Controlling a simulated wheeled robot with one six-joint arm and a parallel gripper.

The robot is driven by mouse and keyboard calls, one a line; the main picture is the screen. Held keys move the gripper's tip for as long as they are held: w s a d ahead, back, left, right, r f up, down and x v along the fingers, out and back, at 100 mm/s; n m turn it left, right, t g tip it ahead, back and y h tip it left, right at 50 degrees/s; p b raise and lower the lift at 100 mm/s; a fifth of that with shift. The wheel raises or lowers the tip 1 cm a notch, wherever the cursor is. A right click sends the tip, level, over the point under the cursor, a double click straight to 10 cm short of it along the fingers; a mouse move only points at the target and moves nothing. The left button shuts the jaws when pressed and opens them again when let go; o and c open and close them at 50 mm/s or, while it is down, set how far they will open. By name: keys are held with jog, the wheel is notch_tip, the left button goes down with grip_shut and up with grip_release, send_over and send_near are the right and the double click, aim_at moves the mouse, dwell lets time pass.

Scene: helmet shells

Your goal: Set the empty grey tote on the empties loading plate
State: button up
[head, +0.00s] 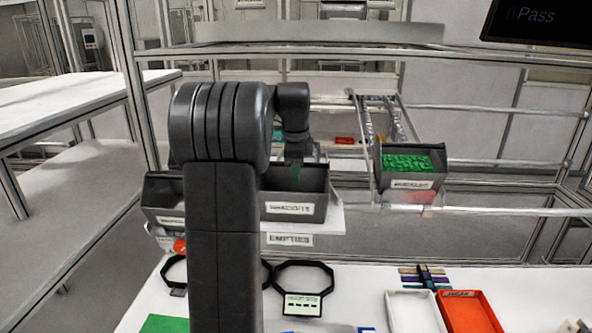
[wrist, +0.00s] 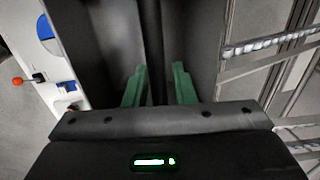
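A grey tote (head: 293,208) with a white front label stands on the white plate (head: 336,222) above the "EMPTIES" sign (head: 290,240). Its visible inside looks empty. A second grey tote (head: 163,192) stands to its left, partly hidden by my arm. My gripper (head: 295,172) points down at the labelled tote's back part; its fingertips are hard to make out there. In the wrist view my gripper's green fingers (wrist: 158,85) are apart, on either side of a dark upright wall (wrist: 153,45). Gaps show beside the wall, and I cannot tell which tote it belongs to.
A grey tote full of green parts (head: 408,165) sits on a roller lane at right. The white table in front holds black octagonal frames (head: 304,265), a white tray (head: 414,312) and an orange tray (head: 470,312). A metal rail crosses behind my arm.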

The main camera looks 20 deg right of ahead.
jog(key=shift+o, duration=1)
jog(key=v, duration=1.4)
jog(key=shift+w+f, duration=0.1)
jog(key=shift+w, duration=0.05)
jog(key=x, duration=1.3)
jog(key=shift+f, duration=0.15)
